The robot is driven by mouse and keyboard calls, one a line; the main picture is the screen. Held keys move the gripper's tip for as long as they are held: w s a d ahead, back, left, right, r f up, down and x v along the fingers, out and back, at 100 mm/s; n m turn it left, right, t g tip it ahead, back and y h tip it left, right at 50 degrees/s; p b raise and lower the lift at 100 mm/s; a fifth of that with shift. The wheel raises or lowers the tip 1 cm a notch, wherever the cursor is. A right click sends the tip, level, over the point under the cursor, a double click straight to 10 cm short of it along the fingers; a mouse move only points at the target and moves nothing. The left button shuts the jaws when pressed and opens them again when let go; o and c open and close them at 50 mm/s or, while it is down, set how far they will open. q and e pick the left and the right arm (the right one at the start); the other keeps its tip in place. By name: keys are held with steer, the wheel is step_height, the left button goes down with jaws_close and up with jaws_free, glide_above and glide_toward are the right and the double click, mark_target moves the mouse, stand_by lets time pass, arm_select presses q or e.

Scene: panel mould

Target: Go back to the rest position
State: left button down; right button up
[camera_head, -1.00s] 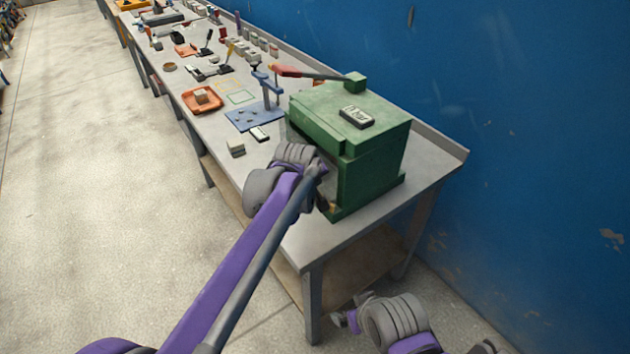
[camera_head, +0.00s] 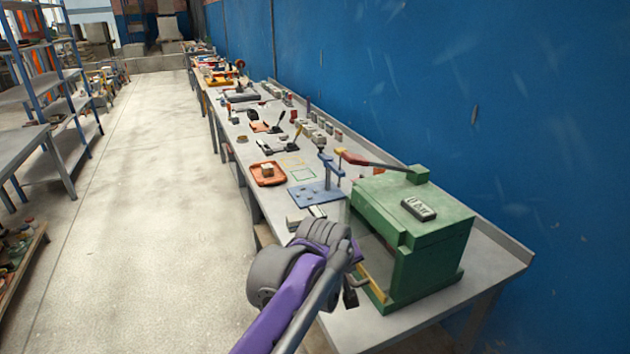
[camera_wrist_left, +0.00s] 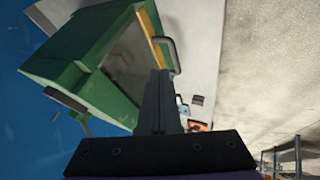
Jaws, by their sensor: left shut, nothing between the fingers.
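My left gripper (camera_head: 352,292) is in front of the green box-shaped machine (camera_head: 432,248), close to its open front side. It is shut and empty. The left wrist view shows its dark closed fingers (camera_wrist_left: 158,103) against the machine (camera_wrist_left: 70,62), overlapping its yellow-edged panel in the picture; I cannot tell whether they touch. A dark handle (camera_wrist_left: 166,54) shows beside the fingers. A small labelled device (camera_head: 418,209) lies on the machine's top. My right gripper is not in view.
The grey bench (camera_head: 490,262) runs along the blue wall. A blue plate fixture (camera_head: 318,192) and an orange tray (camera_head: 267,175) stand behind the machine. Several small tools lie further back. The floor (camera_head: 150,220) to the left is clear; blue shelves (camera_head: 60,85) stand beyond it.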

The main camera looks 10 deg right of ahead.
arm_select(q)
steer(key=s+a+f+y, duration=0.15)
steer(key=s+a, duration=0.25)
steer(key=a, duration=0.4)
steer(key=s+a+f+y, duration=0.1)
steer(key=s+a+f, duration=0.25)
steer(key=a, duration=0.55)
steer(key=s+a+f+m, duration=0.1)
steer(key=s+a+f, duration=0.4)
steer(key=s, duration=0.4)
steer(key=s+a+f+m+y, duration=0.1)
steer(key=s+a+f, duration=0.4)
steer(key=s+a, duration=0.3)
steer(key=shift+s+a+g+p, duration=0.25)
steer(key=shift+s+g+p, duration=0.15)
steer(key=shift+p, duration=0.05)
steer(key=shift+f+y, duration=0.1)
steer(key=shift+y, duration=0.15)
